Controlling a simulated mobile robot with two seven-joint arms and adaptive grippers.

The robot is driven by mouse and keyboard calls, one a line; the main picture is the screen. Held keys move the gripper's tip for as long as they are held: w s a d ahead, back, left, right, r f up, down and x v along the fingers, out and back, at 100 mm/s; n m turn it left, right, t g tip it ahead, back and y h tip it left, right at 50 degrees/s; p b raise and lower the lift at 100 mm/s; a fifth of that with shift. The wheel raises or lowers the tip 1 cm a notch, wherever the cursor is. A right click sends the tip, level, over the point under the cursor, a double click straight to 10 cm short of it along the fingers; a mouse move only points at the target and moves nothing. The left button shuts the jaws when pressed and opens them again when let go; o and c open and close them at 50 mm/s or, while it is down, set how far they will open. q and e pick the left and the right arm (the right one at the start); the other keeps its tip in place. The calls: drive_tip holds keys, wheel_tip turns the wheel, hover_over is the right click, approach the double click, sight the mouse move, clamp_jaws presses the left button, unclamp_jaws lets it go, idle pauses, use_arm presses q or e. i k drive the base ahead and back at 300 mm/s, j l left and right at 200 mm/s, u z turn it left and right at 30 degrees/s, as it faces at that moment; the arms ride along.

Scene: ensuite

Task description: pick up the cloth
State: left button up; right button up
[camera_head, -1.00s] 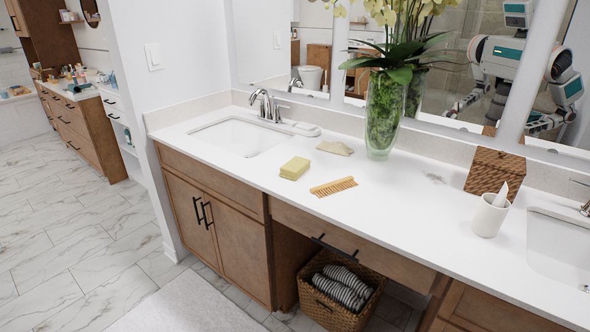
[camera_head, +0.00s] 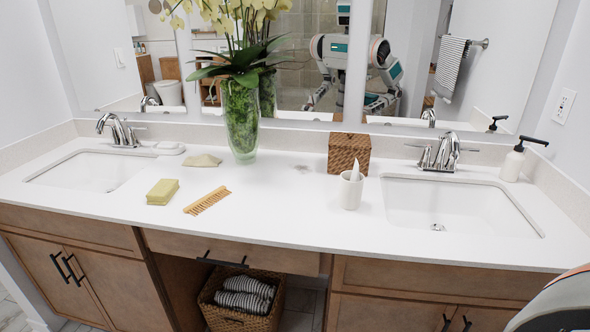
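A small crumpled beige-green cloth (camera_head: 204,160) lies flat on the white countertop (camera_head: 270,205), towards the back left. It is to the left of the glass vase and behind the sponge and comb. Neither of my grippers shows directly in the head view. A white and grey part of my own body is at the bottom right corner. My reflection shows in the mirror, but the grippers there are too small to tell their state.
Sinks lie left (camera_head: 88,170) and right (camera_head: 455,207). The front middle of the counter is clear.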

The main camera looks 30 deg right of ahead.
sight(162, 192)
drive_tip(key=i+j, duration=0.3)
drive_tip(key=j, duration=0.15)
drive_tip(key=i+j, duration=0.6)
drive_tip(key=j, duration=0.25)
